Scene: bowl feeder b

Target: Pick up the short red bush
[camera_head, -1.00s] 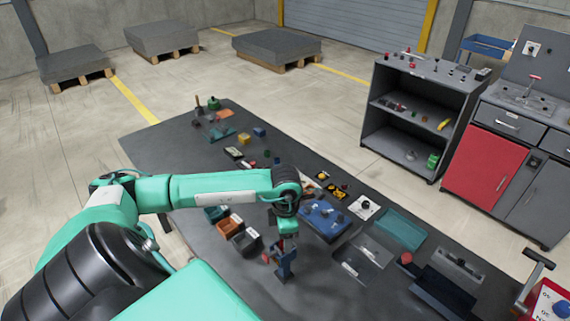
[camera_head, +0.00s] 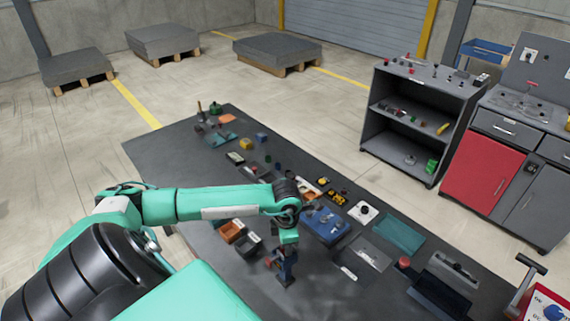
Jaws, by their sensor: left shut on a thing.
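My left gripper (camera_head: 285,279) points down over the near part of the dark table, to the right of the small bins. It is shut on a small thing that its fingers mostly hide. A small red patch shows at the left side of the gripper; I cannot tell whether this is the short red bush or part of the gripper. I cannot make out the short red bush for sure anywhere else. My right gripper is out of view.
An orange bin (camera_head: 232,231) and a dark grey bin (camera_head: 248,244) stand left of the gripper. A blue fixture (camera_head: 328,225) stands behind it at right. Farther right are a teal tray (camera_head: 398,233) and a dark blue tray (camera_head: 440,296). The table's near left is bare.

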